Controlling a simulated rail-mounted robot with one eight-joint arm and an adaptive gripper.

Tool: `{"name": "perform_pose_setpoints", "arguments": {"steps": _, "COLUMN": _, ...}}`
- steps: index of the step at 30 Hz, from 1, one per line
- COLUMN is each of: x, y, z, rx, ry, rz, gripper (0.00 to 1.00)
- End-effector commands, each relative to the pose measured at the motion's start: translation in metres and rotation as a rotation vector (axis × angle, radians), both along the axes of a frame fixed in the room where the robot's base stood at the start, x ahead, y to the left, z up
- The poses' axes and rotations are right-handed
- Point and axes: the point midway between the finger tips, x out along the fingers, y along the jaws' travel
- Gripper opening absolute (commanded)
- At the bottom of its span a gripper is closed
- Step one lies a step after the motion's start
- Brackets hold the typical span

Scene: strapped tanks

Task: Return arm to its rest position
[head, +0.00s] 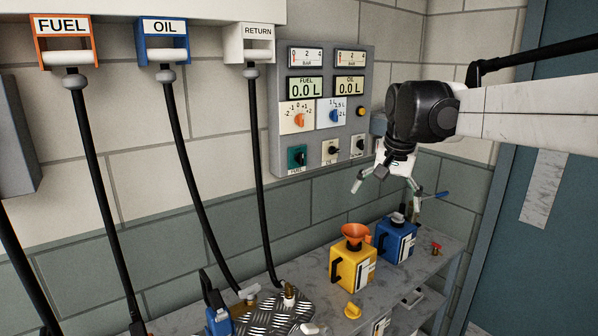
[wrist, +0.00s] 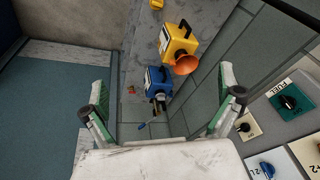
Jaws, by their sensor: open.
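My gripper (head: 388,190) hangs at the end of my arm at the right, fingers spread and pointing down. It is open and nothing shows between its fingers. It is above and apart from the blue tank (head: 396,243) on the bench, in front of the panel's right edge. In the wrist view, my gripper (wrist: 162,82) has its fingers wide apart, with the blue tank (wrist: 157,77) visible below between them. The yellow tank (head: 350,273) stands left of the blue one with an orange funnel (head: 356,231) on top; the funnel also shows in the wrist view (wrist: 186,65).
A control panel (head: 283,110) with displays and knobs is on the wall. FUEL, OIL and RETURN hoses (head: 180,135) hang at the left. A yellow cap (head: 352,310) and a small red-handled part (head: 436,248) lie on the bench. A blue-grey door (head: 560,230) is at the right.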

Motion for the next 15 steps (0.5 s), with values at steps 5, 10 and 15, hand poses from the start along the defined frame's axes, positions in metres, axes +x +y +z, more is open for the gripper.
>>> {"name": "perform_pose_setpoints", "arguments": {"steps": 5, "x": -0.055, "y": 0.001, "z": -0.007, "rx": -0.025, "ry": -0.048, "rz": 0.067, "gripper": 1.0}}
{"name": "perform_pose_setpoints", "arguments": {"steps": 10, "x": -0.105, "y": 0.002, "z": -0.019, "rx": -0.051, "ry": -0.095, "rz": 0.13, "gripper": 1.0}}
{"name": "perform_pose_setpoints", "arguments": {"steps": 15, "x": -0.154, "y": 0.002, "z": -0.04, "rx": -0.081, "ry": -0.141, "rz": 0.193, "gripper": 1.0}}
